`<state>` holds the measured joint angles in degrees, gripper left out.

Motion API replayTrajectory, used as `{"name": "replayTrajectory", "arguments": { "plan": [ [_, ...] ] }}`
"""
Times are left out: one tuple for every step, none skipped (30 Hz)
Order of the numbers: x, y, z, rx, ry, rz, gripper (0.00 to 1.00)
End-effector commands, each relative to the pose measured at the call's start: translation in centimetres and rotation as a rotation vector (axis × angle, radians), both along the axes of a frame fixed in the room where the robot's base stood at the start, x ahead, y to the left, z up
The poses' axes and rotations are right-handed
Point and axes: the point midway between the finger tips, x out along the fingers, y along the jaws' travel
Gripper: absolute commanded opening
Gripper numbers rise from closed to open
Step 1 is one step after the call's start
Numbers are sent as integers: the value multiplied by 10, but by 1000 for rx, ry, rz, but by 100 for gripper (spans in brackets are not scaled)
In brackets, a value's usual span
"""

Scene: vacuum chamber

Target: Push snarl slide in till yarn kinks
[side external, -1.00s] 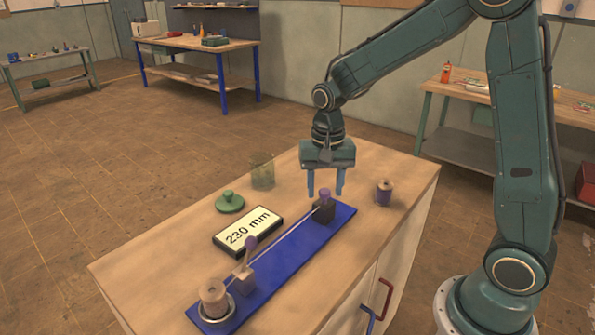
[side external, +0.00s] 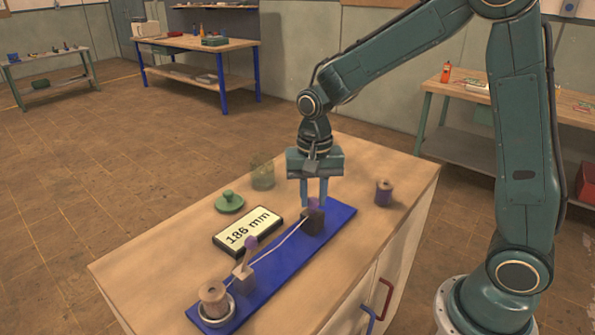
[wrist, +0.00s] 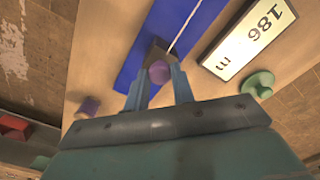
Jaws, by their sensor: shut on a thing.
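The slide is a dark block (side external: 313,222) with a purple knob (side external: 313,203) on a blue base (side external: 340,217). My gripper (side external: 314,203) is shut on the knob from above; the wrist view shows the knob (wrist: 159,72) between the two fingers. A pale yarn (side external: 283,243) runs from the slide to a grey block with a purple-tipped lever (side external: 245,269) and sags in a slight curve. A wooden spool (side external: 214,298) stands in a metal ring at the near end of the base. The display (side external: 248,231) reads 186 mm.
A green lidded knob piece (side external: 229,202) and a clear glass jar (side external: 262,175) stand behind the display. A purple-wound spool (side external: 384,192) stands right of the base. The bench top around the base is otherwise clear.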

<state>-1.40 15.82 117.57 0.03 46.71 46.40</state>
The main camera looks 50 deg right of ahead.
Motion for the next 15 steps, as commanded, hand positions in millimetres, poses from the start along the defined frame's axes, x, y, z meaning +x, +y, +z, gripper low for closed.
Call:
{"name": "replayTrajectory", "arguments": {
  "plan": [
    [1, 10, 1, 1, -4, 7, 0],
    [1, 14, 1, 1, -4, 7, 0],
    [1, 20, 1, 1, -4, 6, 0],
    [1, 24, 1, 1, -4, 7, 0],
    [1, 28, 1, 1, -4, 6, 0],
    [1, 33, 1, 1, -4, 5, 0],
    [1, 35, 1, 1, -4, 6, 0],
    [1, 37, 1, 1, -4, 5, 0],
    [1, 40, 1, 1, -4, 4, 0],
    [1, 41, 1, 1, -4, 3, 0],
    [1, 42, 1, 1, -4, 2, 0],
    [1, 42, 1, 1, -4, 2, 0],
    [1, 42, 1, 1, -4, 2, 0],
    [1, 42, 1, 1, -4, 2, 0],
    [1, 42, 1, 1, -4, 1, 0]
  ]
}}
